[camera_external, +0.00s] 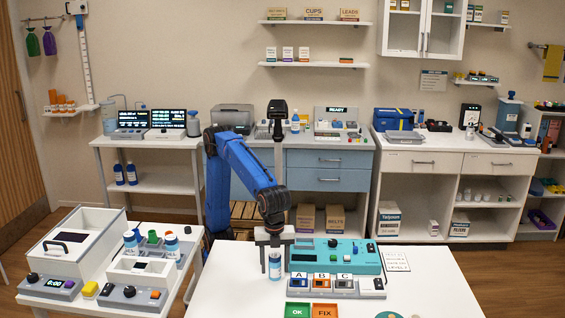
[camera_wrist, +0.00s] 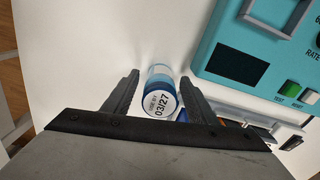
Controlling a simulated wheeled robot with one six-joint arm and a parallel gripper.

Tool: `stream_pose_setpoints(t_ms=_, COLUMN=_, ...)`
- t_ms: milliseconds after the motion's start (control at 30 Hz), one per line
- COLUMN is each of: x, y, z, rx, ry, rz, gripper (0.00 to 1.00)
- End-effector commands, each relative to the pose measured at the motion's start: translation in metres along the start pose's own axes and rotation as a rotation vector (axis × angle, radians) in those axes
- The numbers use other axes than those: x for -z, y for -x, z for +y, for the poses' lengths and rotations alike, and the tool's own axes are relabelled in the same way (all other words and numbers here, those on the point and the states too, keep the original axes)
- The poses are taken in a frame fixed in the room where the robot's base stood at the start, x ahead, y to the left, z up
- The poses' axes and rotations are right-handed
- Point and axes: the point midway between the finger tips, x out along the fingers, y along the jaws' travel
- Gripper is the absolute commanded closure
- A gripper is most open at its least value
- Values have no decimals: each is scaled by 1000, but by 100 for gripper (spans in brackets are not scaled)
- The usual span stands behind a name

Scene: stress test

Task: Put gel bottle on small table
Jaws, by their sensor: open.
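A small bottle (camera_external: 275,268) with a white and blue body stands on the white front table (camera_external: 225,290), at its far left part. In the wrist view the bottle (camera_wrist: 161,92) shows a blue top and a label reading 03/27; I cannot read a gel name on it. My gripper (camera_external: 274,256) points down with its fingers on either side of the bottle. In the wrist view the gripper (camera_wrist: 160,98) is open, with the bottle between its fingertips. A smaller white table (camera_external: 165,226) stands at the left; whether it is the task's small table I cannot tell.
A teal device (camera_external: 340,255) and a unit with A, B, C slots (camera_external: 335,288) stand just right of the bottle. Green OK (camera_external: 297,311) and orange FIX mats lie in front. The left table is crowded with a white box (camera_external: 82,235) and instruments.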

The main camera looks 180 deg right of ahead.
Motion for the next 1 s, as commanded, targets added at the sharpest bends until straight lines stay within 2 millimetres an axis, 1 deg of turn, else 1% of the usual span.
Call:
stream_pose_setpoints(t_ms=400, x=0, y=76, z=0, rx=1, ry=0, rz=3, gripper=48)
stream_pose_setpoints(t_ms=533, x=0, y=95, z=0, rx=1, ry=0, rz=2, gripper=48)
stream_pose_setpoints(t_ms=667, x=0, y=107, z=0, rx=0, ry=0, rz=1, gripper=48)
stream_pose_setpoints(t_ms=733, x=0, y=111, z=0, rx=1, ry=0, rz=1, gripper=46)
stream_pose_setpoints(t_ms=1000, x=0, y=114, z=0, rx=0, ry=0, rz=0, gripper=46)
